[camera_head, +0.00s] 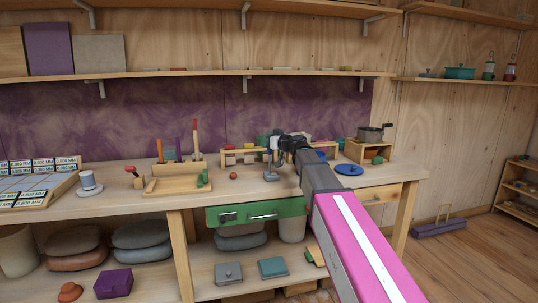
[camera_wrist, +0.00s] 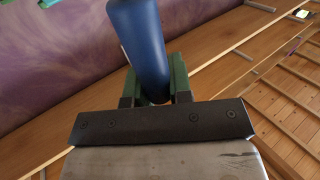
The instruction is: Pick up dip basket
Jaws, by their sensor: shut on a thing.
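My gripper (camera_wrist: 154,82) has green fingers in the wrist view and is shut on a thick, rounded blue handle (camera_wrist: 140,35). In the head view my gripper (camera_head: 282,148) is small and dark over the back of the workbench. A small grey thing (camera_head: 270,174) shows just below it; I cannot tell whether it joins the handle.
The wooden workbench (camera_head: 120,198) has a green drawer (camera_head: 257,213) in front. A blue disc (camera_head: 349,169) and a dark pot (camera_head: 370,134) are right of my gripper. A wooden stand (camera_head: 178,184) with upright sticks is left. A shelf (camera_head: 200,75) runs above.

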